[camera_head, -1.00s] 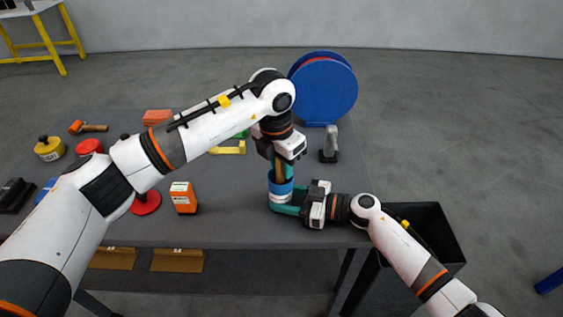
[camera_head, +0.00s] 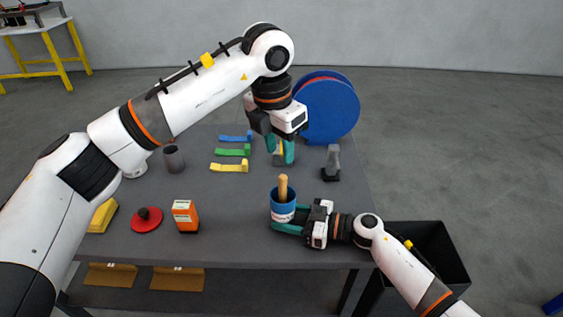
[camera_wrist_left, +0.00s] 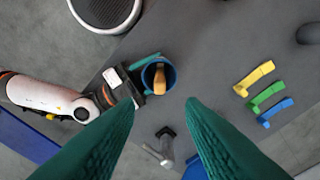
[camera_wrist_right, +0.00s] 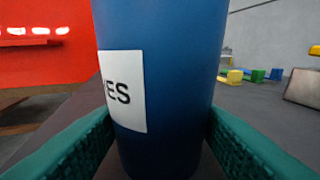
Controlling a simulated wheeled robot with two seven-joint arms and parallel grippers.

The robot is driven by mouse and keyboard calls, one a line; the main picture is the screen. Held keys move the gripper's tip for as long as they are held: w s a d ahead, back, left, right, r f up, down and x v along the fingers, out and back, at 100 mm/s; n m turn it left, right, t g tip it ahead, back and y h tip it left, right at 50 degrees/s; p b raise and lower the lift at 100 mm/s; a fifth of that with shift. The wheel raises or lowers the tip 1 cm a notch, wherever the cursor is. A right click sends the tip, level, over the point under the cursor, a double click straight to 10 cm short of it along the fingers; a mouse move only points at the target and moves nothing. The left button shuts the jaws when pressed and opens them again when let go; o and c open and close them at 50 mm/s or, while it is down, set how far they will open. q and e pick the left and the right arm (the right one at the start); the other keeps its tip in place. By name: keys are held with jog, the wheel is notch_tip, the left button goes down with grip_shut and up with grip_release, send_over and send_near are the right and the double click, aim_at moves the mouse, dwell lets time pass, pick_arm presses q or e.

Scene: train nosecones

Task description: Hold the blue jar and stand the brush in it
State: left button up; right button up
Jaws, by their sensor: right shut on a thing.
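The blue jar (camera_head: 284,207) with a white label stands upright on the table near its front right. My right gripper (camera_head: 288,227) is shut on it from the right, and the right wrist view shows a finger on each side of the jar (camera_wrist_right: 165,70). The brush stands in the jar, its wooden handle (camera_head: 283,187) sticking up above the rim. The left wrist view also shows the handle (camera_wrist_left: 159,78) inside the jar's mouth. My left gripper (camera_head: 281,150) is open and empty, raised above and behind the jar, fingers pointing down. The brush's lower end is hidden in the jar.
Blue, green and yellow clips (camera_head: 232,152) lie left of my left gripper. An orange box (camera_head: 185,215) and a red round piece (camera_head: 147,220) stand at front left. A grey tool (camera_head: 332,163) and a blue reel (camera_head: 330,110) are behind right. A black bin (camera_head: 440,250) stands off the right edge.

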pick_arm(q)
jog(key=shift+s+r, duration=0.1)
jog(key=shift+r, duration=0.5)
pick_arm(e)
jog(key=o, duration=0.8)
